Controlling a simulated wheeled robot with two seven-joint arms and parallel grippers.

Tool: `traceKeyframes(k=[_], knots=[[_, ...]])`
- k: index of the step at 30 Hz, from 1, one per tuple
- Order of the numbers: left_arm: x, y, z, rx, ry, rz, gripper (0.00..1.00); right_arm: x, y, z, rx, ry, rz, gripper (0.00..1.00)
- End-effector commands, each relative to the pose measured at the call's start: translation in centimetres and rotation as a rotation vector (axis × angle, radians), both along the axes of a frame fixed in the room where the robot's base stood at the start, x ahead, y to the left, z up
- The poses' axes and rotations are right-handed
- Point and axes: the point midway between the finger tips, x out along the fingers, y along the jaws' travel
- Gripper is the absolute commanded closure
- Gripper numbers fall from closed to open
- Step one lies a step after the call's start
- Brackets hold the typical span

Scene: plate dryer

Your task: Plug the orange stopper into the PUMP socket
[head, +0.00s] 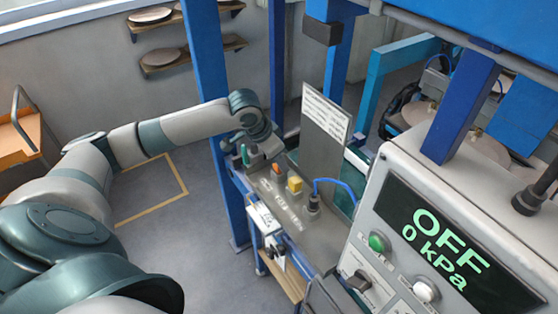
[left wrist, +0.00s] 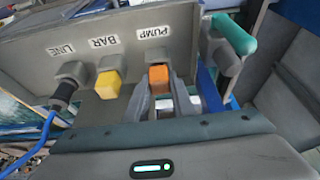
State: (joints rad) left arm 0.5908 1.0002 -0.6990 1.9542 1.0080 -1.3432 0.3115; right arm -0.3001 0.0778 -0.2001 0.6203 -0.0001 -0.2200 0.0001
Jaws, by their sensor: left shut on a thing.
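The orange stopper (left wrist: 159,78) is at the grey socket under the PUMP label (left wrist: 152,32) in the left wrist view. It also shows in the head view (head: 277,170), just below my left gripper (head: 268,160). The two fingers of my left gripper (left wrist: 163,84) stand on either side of the stopper and are shut on it. The stopper lines up with the PUMP socket, but the fingers and stopper hide the joint, so I cannot tell how deep it sits. My right gripper is not in view.
A yellow stopper (left wrist: 108,84) sits at BAR, and a black plug (left wrist: 64,93) with a blue hose sits at LINE. A teal handle (left wrist: 234,34) stands close right of PUMP. The control box display (head: 440,240) reads OFF, 0 kPa. Blue posts flank the panel.

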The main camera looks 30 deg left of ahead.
Motion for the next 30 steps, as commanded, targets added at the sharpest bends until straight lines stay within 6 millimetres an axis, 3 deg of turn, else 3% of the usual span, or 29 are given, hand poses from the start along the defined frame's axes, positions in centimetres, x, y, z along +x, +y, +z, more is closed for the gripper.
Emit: traceKeyframes(k=[3, 4, 6, 20, 26, 30], knots=[[0.0, 0.0, 0.0, 0.000, 0.000, 0.000, 0.99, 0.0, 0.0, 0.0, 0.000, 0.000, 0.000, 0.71], [0.0, 0.0, 0.0, 0.000, 0.000, 0.000, 0.73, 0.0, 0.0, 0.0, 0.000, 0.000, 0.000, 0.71], [0.0, 0.0, 0.0, 0.000, 0.000, 0.000, 0.56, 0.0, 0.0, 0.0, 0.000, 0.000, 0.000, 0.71], [-0.1, 0.1, 0.4, 0.000, -0.001, 0.000, 0.56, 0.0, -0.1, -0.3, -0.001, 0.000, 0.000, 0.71], [-0.8, 0.4, 2.1, 0.000, -0.002, -0.001, 0.56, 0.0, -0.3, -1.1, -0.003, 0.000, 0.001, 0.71], [-1.5, 0.7, 4.2, 0.001, -0.005, 0.000, 0.56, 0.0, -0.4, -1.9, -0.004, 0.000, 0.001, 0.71]])
